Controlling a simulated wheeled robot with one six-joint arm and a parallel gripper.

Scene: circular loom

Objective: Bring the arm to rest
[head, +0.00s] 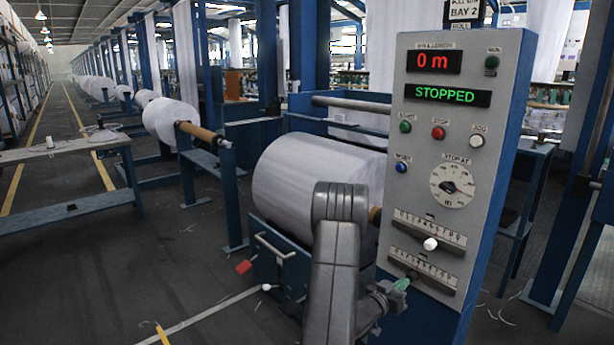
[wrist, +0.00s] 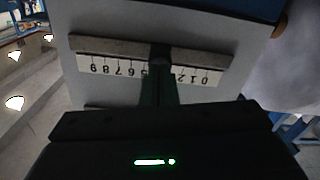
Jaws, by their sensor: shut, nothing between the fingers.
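My gripper (head: 401,284) is shut and empty, with its green fingertips in front of the lower slider scale (head: 422,271) on the grey control panel (head: 462,110). In the wrist view the dark green closed fingers (wrist: 158,85) cover the middle of an upside-down numbered scale (wrist: 110,66). I cannot tell whether the tips touch the panel; that slider's knob is hidden or unclear. The upper slider has a white knob (head: 430,244) near its middle. The panel's displays read "0 m" (head: 434,61) and "STOPPED" (head: 446,95).
A large white fabric roll (head: 305,180) lies left of the panel, close behind my arm. A blue frame with a handle (head: 275,245) stands below it. A blue table (head: 60,150) is at the left. The aisle floor (head: 110,260) between is mostly clear.

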